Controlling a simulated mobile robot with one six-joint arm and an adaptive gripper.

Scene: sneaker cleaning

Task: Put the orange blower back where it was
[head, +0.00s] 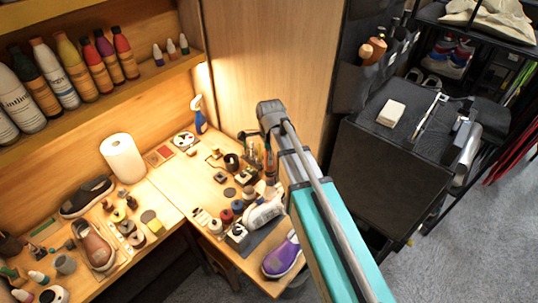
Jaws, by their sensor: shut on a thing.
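My arm reaches from the lower right over the wooden bench (165,185), and its end bends down toward the back right of the bench. My gripper (268,168) is small here and partly hidden by my own arm links. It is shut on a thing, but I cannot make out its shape. A little orange shows close to the gripper, too small to name surely as the orange blower. I cannot pick out an empty place for the blower among the small items.
A white shoe (263,212) and a purple sneaker (281,256) are on the bench's right part, near its edge. Small bottles and jars crowd around the gripper. A paper roll (123,158) and blue spray bottle (198,115) stand behind. A black cart (385,165) stands right.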

